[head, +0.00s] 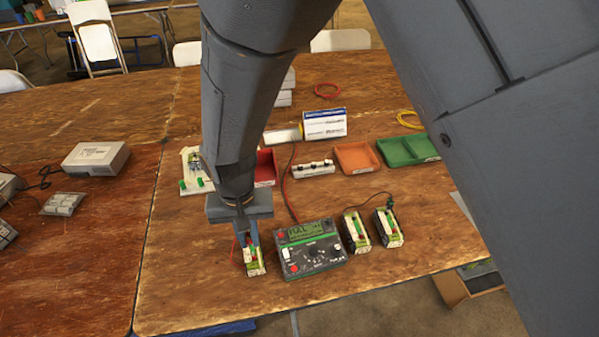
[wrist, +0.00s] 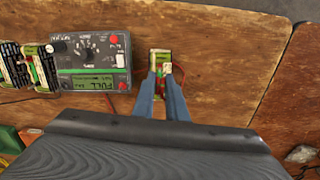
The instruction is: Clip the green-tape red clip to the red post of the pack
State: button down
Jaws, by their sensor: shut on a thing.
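My gripper (head: 247,238) points down at the left pack (head: 255,264), a small pale block with green at its edges beside the charger. The wrist view shows the same gripper (wrist: 164,76) with its fingers close together over the pack (wrist: 155,55). The fingers are shut on the red clip (wrist: 167,69), a small red piece at the pack's top. The fingers mostly hide the clip, its tape and the post. I cannot tell whether the clip touches the post. A thin red lead (head: 234,243) shows beside the fingers.
The charger (head: 310,249), with green screen and dial, stands just right of the pack. Two more packs (head: 356,232) (head: 387,228) stand further right, with a black lead at the farther one. Red (head: 265,168), orange (head: 357,157) and green (head: 407,150) trays lie behind. The front left tabletop is clear.

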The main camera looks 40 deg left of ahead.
jog(key=shift+f+b, duration=0.9)
jog(key=shift+f, duration=1.35)
jog(key=shift+f+p, duration=0.2)
jog(key=shift+p, duration=0.2)
dwell(0.8)
jog(key=c, duration=1.7)
grip_release()
jog(key=shift+o, duration=1.1)
jog(key=shift+r+p, duration=2.65)
jog(key=shift+r, duration=1.1)
